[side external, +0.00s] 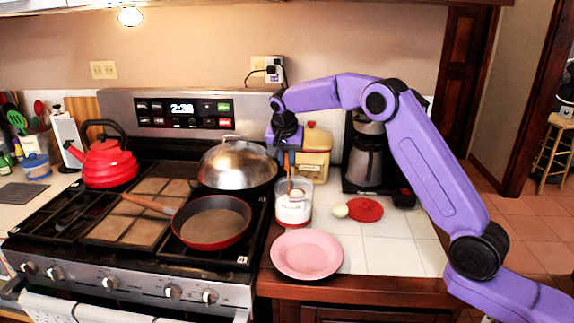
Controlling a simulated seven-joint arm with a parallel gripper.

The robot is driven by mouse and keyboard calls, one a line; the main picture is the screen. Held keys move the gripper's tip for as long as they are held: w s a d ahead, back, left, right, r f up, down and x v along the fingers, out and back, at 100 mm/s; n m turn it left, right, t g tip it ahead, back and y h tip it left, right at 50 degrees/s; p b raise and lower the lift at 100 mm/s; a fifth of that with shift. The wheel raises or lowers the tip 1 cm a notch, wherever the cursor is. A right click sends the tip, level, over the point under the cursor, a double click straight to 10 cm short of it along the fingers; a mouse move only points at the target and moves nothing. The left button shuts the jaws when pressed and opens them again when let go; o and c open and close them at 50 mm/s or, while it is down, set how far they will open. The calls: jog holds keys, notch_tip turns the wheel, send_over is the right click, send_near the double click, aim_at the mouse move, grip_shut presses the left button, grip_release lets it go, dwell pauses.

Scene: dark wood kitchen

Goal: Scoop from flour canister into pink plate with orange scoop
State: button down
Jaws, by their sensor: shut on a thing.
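The flour canister (294,213) is a clear jar with white contents and a label, standing open on the white tiled counter beside the stove. The pink plate (306,255) lies flat and bare in front of it, near the counter's front edge. My gripper (287,147) is above the canister, pointing down, shut on the orange scoop (287,163). The scoop's handle runs down into the canister's mouth. Its lower end is inside the jar, and I cannot tell how much flour it holds.
A red lid (365,210) lies right of the canister, with a coffee maker (369,160) behind. A yellowish container (313,165) stands behind the canister. On the stove at left are a red pan (212,222), a domed lid (237,164) and a red kettle (108,164). Tiles right of the plate are clear.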

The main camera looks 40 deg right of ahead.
jog(key=shift+w+a+r, duration=0.1)
jog(key=shift+r, duration=3.8)
jog(key=shift+w+a+r, duration=0.1)
jog(key=shift+r, duration=0.85)
jog(key=shift+w+a+r, duration=0.1)
jog(key=shift+r, duration=0.85)
jog(key=shift+s, duration=0.1)
jog(key=s+a+f+m, duration=0.3)
jog(key=s+f, duration=0.1)
jog(key=s, duration=0.5)
jog(key=s+a+f+m, duration=0.3)
jog(key=s+a+f, duration=0.15)
jog(key=s, duration=0.35)
jog(key=w+d+f+n+g+y, duration=0.1)
jog(key=w+d+f+g+y, duration=0.3)
jog(key=d+f+y, duration=0.8)
jog(key=shift+w+d+f+y, duration=0.2)
jog(key=shift+d+f+y, duration=0.2)
jog(key=shift+y, duration=0.6)
jog(key=shift+a+r, duration=0.1)
jog(key=shift+r, duration=0.05)
